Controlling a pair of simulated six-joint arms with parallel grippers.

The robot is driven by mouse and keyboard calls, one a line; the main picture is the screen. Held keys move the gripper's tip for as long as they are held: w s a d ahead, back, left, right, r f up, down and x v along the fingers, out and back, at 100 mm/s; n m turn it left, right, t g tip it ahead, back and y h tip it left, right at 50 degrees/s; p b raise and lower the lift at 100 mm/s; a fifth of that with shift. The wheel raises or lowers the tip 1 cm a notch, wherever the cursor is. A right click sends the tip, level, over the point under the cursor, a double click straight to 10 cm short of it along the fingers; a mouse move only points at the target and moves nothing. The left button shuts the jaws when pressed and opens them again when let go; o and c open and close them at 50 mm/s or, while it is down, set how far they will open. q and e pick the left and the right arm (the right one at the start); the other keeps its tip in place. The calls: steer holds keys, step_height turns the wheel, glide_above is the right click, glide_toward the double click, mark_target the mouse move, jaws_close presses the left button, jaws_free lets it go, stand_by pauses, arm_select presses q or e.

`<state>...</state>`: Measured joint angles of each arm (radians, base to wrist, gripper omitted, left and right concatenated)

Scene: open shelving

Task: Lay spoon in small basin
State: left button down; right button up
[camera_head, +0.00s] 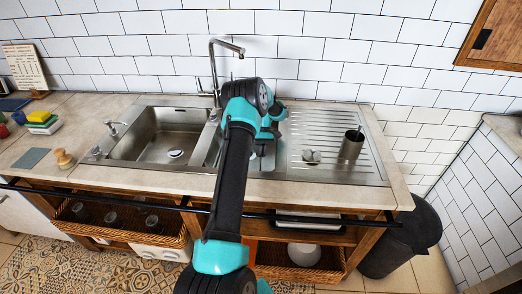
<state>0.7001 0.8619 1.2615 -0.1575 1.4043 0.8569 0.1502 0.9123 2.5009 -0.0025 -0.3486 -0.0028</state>
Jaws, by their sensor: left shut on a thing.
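My left arm rises from the bottom middle and reaches over the sink. Its gripper (262,149) is low over the small basin (212,152), at its right side. It is shut on a thin thing that I take to be the spoon; the arm and the small size keep its shape from view. The small basin lies between the large basin and the ribbed drainboard, and my arm covers much of it. My right gripper is not in view.
The large basin (160,145) is left of the small one, with the tap (214,75) behind. Sponges (43,123) and a brush (64,159) are at left.

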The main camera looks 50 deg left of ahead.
arm_select(q)
steer(key=c, duration=1.1)
jaws_free()
steer(key=shift+v, duration=8.7)
